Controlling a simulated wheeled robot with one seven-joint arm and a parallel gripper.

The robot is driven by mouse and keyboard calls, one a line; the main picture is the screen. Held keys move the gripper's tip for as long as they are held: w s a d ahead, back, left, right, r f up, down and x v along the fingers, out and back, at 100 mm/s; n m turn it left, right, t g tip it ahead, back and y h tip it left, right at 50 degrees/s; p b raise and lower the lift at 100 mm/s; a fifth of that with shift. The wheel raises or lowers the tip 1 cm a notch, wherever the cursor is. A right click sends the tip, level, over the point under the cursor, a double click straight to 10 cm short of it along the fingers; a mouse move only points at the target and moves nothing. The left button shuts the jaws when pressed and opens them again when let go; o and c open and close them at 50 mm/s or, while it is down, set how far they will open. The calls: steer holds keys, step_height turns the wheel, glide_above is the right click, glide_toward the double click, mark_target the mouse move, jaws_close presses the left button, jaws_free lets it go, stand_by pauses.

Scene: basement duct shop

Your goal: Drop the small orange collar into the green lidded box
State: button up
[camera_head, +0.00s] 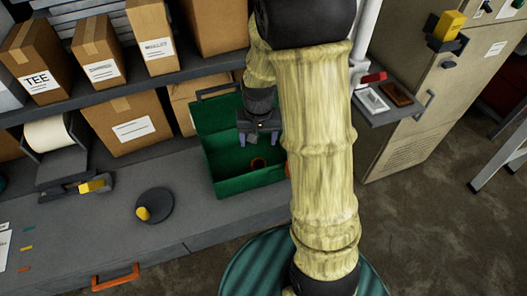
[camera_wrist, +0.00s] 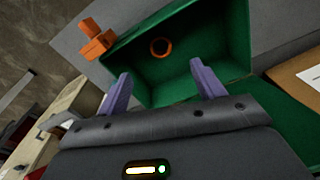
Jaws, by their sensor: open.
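The green lidded box (camera_head: 232,183) stands open on the grey bench, with its lid (camera_head: 217,112) raised at the back. The small orange collar (camera_head: 258,164) lies on the floor of the box, towards its front. In the wrist view the collar (camera_wrist: 160,47) shows as a small ring inside the green box (camera_wrist: 185,85). My gripper (camera_head: 259,140) is over the box, above and behind the collar. Its two purple fingers (camera_wrist: 160,85) are apart with nothing between them. The collar is clear of the fingers.
Cardboard boxes (camera_head: 130,122) stand on the shelves behind the bench. A dark round disc with a yellow knob (camera_head: 155,206) and a roll holder (camera_head: 50,134) are left of the box. An orange object (camera_wrist: 97,40) is beside the box. Bare bench lies at the front left.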

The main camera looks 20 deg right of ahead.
steer(key=s+a+r+n+t, duration=0.1)
steer(key=s+r, duration=0.4)
steer(key=s, duration=0.6)
steer(key=shift+a+r+n+t, duration=0.2)
steer(key=shift+a+n+t, duration=0.25)
steer(key=shift+n, duration=0.65)
steer(key=shift+w, duration=0.1)
steer(key=b+x, duration=0.3)
steer(key=shift+s, duration=0.4)
